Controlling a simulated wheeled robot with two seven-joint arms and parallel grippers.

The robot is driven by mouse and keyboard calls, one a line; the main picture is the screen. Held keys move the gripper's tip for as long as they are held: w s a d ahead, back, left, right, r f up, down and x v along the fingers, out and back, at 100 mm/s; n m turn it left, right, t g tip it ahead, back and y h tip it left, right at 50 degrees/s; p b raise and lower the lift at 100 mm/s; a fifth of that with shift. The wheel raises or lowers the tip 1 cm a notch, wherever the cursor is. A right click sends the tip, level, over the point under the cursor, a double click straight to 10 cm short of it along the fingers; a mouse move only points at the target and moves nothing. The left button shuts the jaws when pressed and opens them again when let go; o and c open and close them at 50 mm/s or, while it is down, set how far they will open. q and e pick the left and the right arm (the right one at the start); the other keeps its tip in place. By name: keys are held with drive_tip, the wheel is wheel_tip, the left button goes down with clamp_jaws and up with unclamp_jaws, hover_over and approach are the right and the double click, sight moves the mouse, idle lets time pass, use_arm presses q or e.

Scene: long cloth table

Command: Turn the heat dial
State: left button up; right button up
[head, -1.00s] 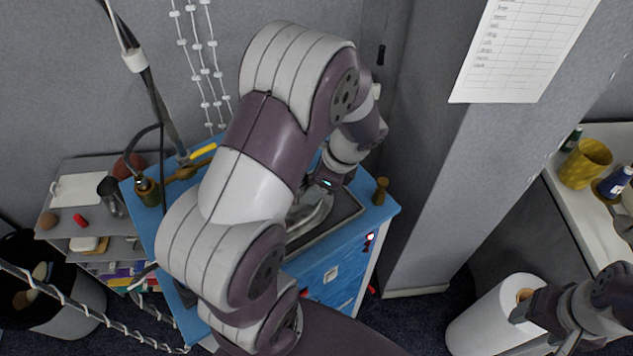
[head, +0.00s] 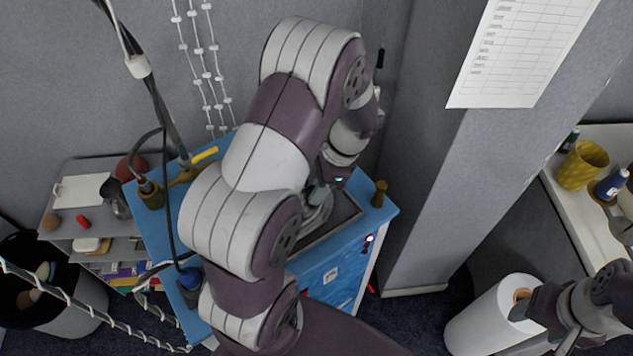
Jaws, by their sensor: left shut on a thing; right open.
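I cannot make out the heat dial; my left arm covers much of the blue cabinet (head: 345,275). A grey, rounded, shiny object (head: 318,212) shows partly in the dark-rimmed tray (head: 340,225) on the cabinet top. My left gripper (head: 325,190) is over this tray, close to the grey object. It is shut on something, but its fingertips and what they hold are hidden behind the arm. My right gripper (head: 527,308) is open and empty at the lower right, by a white roll (head: 487,322).
A grey shelf (head: 75,215) stands further left. A wall pillar (head: 425,190) rises to the right.

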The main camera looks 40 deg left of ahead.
use_arm(q)
drive_tip(key=n+h, duration=0.1)
drive_tip(key=n, duration=0.1)
drive_tip(key=n+h+p, duration=0.1)
drive_tip(key=n, duration=0.2)
drive_tip(key=shift+w+a+n+g, duration=0.2)
drive_tip(key=shift+n+g, duration=0.1)
drive_tip(key=shift+g, duration=0.1)
drive_tip(key=n+h, duration=0.1)
drive_tip(key=n, duration=0.1)
drive_tip(key=n+p, duration=0.1)
drive_tip(key=n, duration=0.1)
drive_tip(key=shift+a+n+h, duration=0.2)
drive_tip(key=shift+n+h, duration=0.2)
drive_tip(key=shift+n, duration=0.3)
drive_tip(key=o, duration=1)
drive_tip(key=shift+o, duration=0.2)
drive_tip(key=p+v, duration=0.7)
drive_tip(key=shift+r, duration=0.2)
drive_tip(key=shift+w, duration=0.1)
